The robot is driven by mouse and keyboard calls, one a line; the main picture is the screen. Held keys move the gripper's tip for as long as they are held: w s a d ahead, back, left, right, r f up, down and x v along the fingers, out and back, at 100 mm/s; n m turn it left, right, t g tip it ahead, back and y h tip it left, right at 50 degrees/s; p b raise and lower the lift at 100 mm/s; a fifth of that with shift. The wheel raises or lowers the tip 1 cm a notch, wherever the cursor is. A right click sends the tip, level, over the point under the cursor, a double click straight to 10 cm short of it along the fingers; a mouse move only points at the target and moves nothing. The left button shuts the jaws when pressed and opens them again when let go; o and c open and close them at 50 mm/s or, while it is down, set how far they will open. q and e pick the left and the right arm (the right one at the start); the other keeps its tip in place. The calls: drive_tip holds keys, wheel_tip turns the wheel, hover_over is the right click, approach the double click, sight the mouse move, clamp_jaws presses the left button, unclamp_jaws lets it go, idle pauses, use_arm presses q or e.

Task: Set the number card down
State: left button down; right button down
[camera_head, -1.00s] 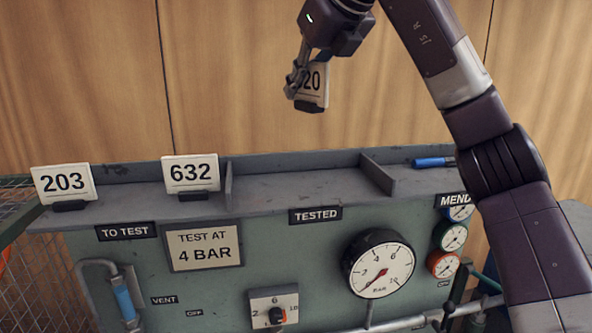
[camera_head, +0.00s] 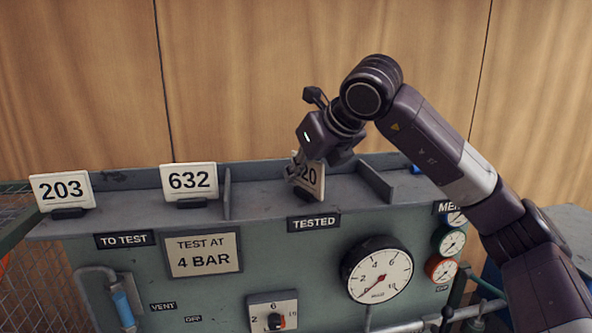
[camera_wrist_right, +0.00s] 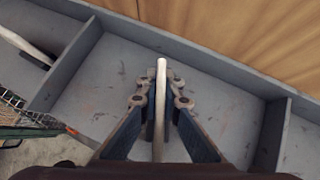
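The number card (camera_head: 313,178), showing "20" with its left part hidden by my fingers, is upright at the TESTED section of the grey shelf. My right gripper (camera_head: 297,171) is shut on it from above. In the right wrist view the card (camera_wrist_right: 160,105) is seen edge-on between the two fingers of the gripper (camera_wrist_right: 161,100), over the middle compartment between two dividers. Whether its base touches the shelf I cannot tell. The TESTED label (camera_head: 314,223) is on the panel front below. My left gripper is not in view.
Cards 203 (camera_head: 62,188) and 632 (camera_head: 189,180) stand in the TO TEST section. A divider (camera_head: 227,192) is left of my gripper and another (camera_head: 376,182) right. A blue marker (camera_head: 417,169) lies further right. The wooden wall (camera_head: 230,80) is behind.

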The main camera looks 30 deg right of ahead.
sight(323, 164)
drive_tip(key=shift+f, duration=0.15)
drive_tip(key=c, duration=2.1)
unclamp_jaws()
drive_tip(key=shift+r, duration=0.2)
drive_tip(key=b+v, duration=0.2)
drive_tip(key=v, duration=1)
drive_tip(key=shift+b, duration=0.3)
